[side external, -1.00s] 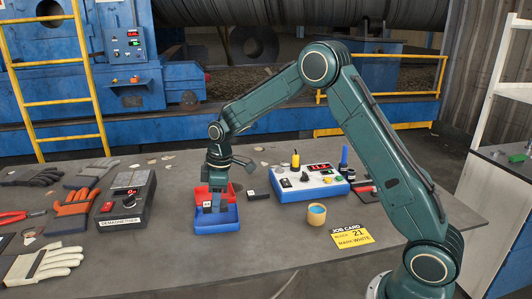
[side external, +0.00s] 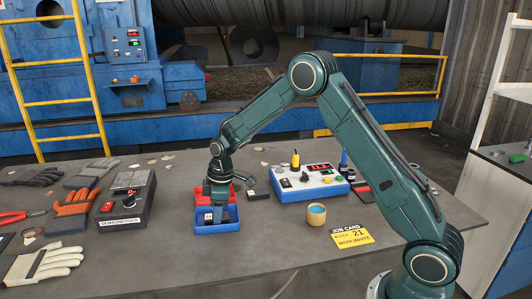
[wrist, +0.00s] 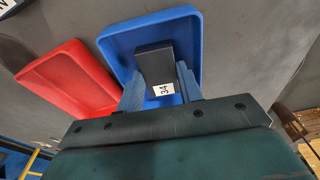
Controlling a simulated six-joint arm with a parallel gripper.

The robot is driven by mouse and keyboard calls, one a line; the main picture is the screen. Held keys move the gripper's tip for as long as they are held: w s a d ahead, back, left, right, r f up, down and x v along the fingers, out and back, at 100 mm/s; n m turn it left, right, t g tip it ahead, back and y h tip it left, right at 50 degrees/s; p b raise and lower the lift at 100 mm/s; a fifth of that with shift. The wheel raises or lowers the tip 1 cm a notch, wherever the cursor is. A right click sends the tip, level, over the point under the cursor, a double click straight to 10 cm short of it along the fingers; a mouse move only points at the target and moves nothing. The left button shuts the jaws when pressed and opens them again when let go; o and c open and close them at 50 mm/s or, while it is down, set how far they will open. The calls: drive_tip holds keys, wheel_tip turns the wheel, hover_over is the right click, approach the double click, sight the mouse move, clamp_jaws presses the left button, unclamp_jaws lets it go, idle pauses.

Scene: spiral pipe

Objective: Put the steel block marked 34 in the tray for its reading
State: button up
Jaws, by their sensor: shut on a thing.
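The steel block marked 34 (wrist: 156,65) is dark with a white label, and it is between the fingers of my gripper (wrist: 160,84), which is shut on it. In the side view my gripper (side external: 218,212) points down into the blue tray (side external: 232,228), and the block's label (side external: 208,217) shows low inside the rim. The blue tray (wrist: 112,42) also shows around the block in the wrist view. I cannot tell whether the block touches the tray floor. The red tray (side external: 201,191) is just behind the blue one, partly hidden by my gripper; it also shows in the wrist view (wrist: 70,82).
A blue-and-white meter (side external: 310,182) with a red display stands to the right. A small dark block (side external: 258,195) lies between. The demagnetiser (side external: 128,200) and gloves (side external: 45,264) are left.

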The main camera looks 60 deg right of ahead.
sight(224, 215)
drive_tip(key=shift+f, duration=0.1)
drive_tip(key=o, duration=1.3)
drive_tip(key=shift+c, duration=0.2)
wheel_tip(224, 215, up, 12)
drive_tip(key=s+d, duration=0.1)
drive_tip(key=shift+s, duration=0.15)
drive_tip(key=shift+d, duration=0.1)
